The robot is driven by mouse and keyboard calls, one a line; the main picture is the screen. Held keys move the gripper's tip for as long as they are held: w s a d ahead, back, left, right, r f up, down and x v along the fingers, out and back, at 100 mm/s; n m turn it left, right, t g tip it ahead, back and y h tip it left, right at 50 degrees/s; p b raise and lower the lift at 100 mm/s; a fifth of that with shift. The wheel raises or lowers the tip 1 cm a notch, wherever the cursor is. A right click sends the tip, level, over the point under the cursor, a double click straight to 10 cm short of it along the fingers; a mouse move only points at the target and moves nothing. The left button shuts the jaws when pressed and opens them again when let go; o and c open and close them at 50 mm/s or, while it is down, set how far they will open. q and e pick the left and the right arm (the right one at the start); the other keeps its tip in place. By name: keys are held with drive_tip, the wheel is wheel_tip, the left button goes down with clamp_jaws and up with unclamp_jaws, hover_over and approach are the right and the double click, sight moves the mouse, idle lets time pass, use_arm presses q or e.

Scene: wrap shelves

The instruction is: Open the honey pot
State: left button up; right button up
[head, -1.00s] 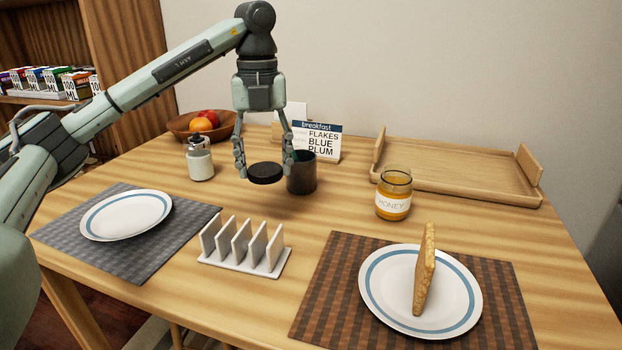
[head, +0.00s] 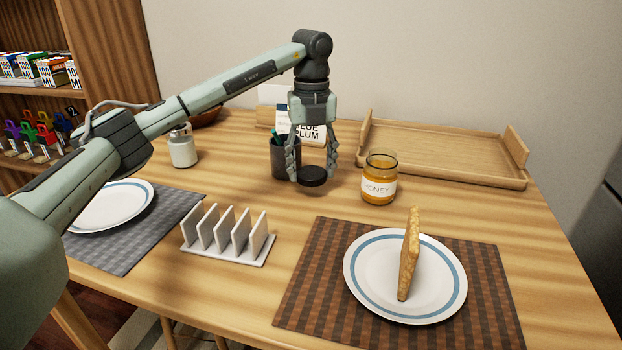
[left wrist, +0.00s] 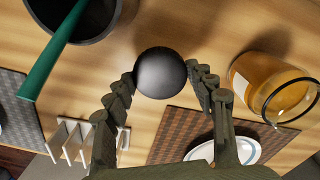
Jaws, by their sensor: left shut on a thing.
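The honey pot (head: 379,182) is a glass jar with amber honey and a white label, upright on the table right of centre. Its top shows a bare rim with no lid on it; it is at the right in the left wrist view (left wrist: 268,82). My left gripper (head: 312,170) is shut on a black round lid (head: 312,177), held above the table to the left of the pot and apart from it. The lid shows between the fingers in the left wrist view (left wrist: 160,72). My right gripper is not in view.
A dark cup (head: 283,158) with a green item stands just behind and left of the lid. A wooden tray (head: 440,174) is behind the pot. A toast rack (head: 228,250), a plate with toast (head: 372,282) and a white jar (head: 183,150) are nearby. Bare table lies between rack and pot.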

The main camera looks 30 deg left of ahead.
sight(311, 173)
use_arm(q)
drive_tip(key=shift+f, duration=1.65)
drive_tip(key=shift+f, duration=0.2)
drive_tip(key=o, duration=1.3)
drive_tip(key=shift+r, duration=0.1)
wheel_tip(311, 173, up, 12)
